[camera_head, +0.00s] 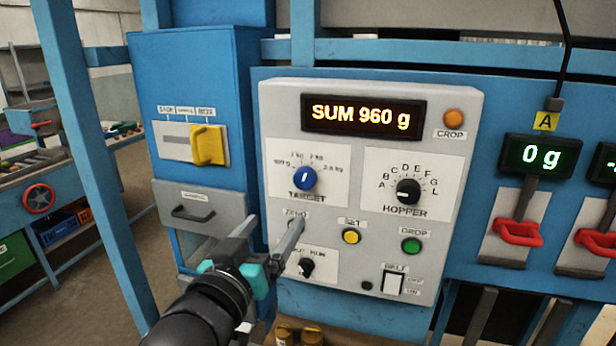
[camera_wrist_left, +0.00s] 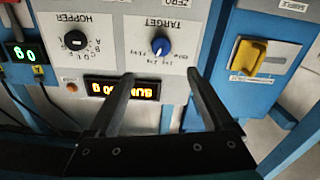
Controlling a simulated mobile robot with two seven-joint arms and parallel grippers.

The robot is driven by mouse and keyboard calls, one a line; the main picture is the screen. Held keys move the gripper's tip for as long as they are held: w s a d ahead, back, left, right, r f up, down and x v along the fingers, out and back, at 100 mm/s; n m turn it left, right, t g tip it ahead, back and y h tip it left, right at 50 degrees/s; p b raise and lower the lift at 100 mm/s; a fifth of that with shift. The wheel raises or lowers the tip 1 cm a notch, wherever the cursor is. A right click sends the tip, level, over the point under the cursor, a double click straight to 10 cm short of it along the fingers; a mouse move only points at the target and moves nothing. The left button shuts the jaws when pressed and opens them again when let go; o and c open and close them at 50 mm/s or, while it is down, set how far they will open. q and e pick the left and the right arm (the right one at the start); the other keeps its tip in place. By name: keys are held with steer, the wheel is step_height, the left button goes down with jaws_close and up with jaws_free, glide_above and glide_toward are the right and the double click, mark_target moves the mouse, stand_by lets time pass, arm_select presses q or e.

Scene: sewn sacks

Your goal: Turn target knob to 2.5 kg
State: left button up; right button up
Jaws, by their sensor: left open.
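The blue target knob (camera_head: 304,178) is on the grey control panel (camera_head: 468,118), above the word TARGET. Its white pointer mark points roughly upward, leaning slightly right. Small weight labels arc over it, the rightmost seeming to read 2.5 kg. The knob also shows in the left wrist view (camera_wrist_left: 160,46), upside down, just beyond the gap between the fingertips. My left gripper (camera_head: 274,222) is open and empty, below and left of the knob in the head view; its fingers also show in the wrist view (camera_wrist_left: 160,76). It appears apart from the knob. My right gripper is out of view.
The amber display (camera_head: 362,115) reads SUM 960 g. The black hopper knob (camera_head: 408,191) is right of the target knob; the yellow button (camera_head: 351,236) and a small black knob (camera_head: 306,267) are lower. A blue cabinet with a yellow switch (camera_head: 207,146) stands left.

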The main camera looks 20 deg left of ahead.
mark_target(303, 183)
arm_select(q)
steer(key=w+p, duration=0.1)
steer(key=w, duration=1.4)
steer(key=shift+d+p, duration=0.15)
steer(key=shift+p, duration=0.15)
jaws_close()
stand_by(0.4)
